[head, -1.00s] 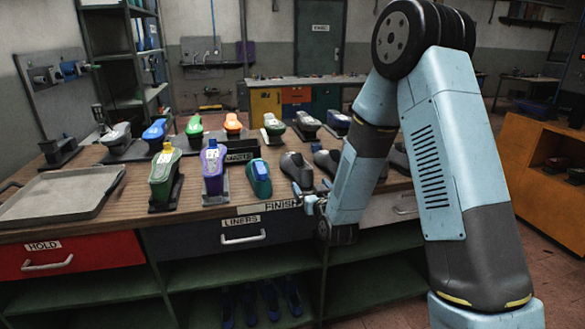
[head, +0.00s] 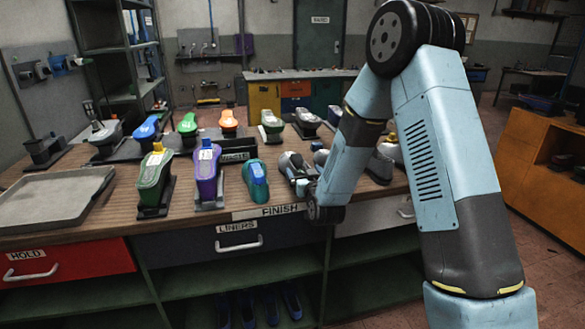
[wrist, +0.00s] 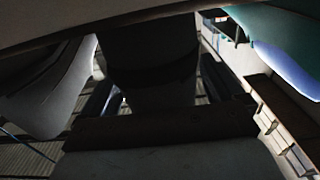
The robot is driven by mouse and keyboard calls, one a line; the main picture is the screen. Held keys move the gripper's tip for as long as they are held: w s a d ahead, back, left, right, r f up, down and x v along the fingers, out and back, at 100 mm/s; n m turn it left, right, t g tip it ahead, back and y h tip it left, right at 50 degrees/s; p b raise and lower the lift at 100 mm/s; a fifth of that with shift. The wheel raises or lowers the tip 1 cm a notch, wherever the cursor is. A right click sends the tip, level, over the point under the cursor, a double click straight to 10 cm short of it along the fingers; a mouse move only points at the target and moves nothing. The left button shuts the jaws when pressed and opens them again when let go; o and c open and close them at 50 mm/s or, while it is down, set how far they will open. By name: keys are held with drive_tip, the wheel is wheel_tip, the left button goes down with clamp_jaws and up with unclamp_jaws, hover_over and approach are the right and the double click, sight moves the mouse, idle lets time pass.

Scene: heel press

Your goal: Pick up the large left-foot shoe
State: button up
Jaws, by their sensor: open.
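Several shoe-shaped pieces stand on dark stands on the wooden bench (head: 110,213). The front row has a green one with a yellow top (head: 154,176), a purple one (head: 206,172) and a teal one (head: 255,183). I cannot tell which is the large left-foot shoe; no size or foot label is readable. My gripper (head: 301,184) is open at the bench's front edge, right of the teal one, beside grey forms that it partly hides. In the dark wrist view, a large dark form (wrist: 152,65) fills the middle, with a teal surface (wrist: 285,55) at right.
A back row holds blue (head: 147,129), green (head: 188,124), orange (head: 228,119) and other shoes. A grey tray (head: 50,197) lies empty at left. The LINERS drawer (head: 200,245) and red HOLD drawer (head: 65,260) are shut below the bench.

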drive_tip(key=shift+w+d, duration=0.1)
drive_tip(key=shift+d, duration=0.1)
drive_tip(key=shift+a, duration=0.2)
drive_tip(key=shift+c, duration=0.5)
drive_tip(key=shift+a, duration=0.1)
drive_tip(key=shift+c, duration=1.4)
drive_tip(key=c, duration=1.1)
drive_tip(key=shift+o, duration=0.2)
drive_tip(key=shift+r, duration=0.1)
